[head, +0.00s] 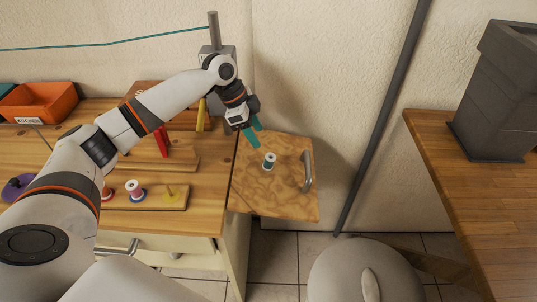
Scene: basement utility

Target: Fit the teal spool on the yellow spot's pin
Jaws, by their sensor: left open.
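The teal spool (269,161), with pale ends, stands upright on a light wooden panel (290,203) to the right of the bench. My left gripper (254,131) is above and just behind and left of the spool, its teal fingers apart and empty. The yellow spot (171,197) is on a wooden board (157,204) at the bench's front, with a thin pin standing on it and no spool on the pin. My right gripper is not in view.
A pink-and-white spool (134,188) stands at a blue spot on the board, with a red one (106,193) partly hidden by my arm. A metal handle (307,171) rises at the panel's right. An orange bin (40,102) is back left. A grey pipe (383,115) stands right.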

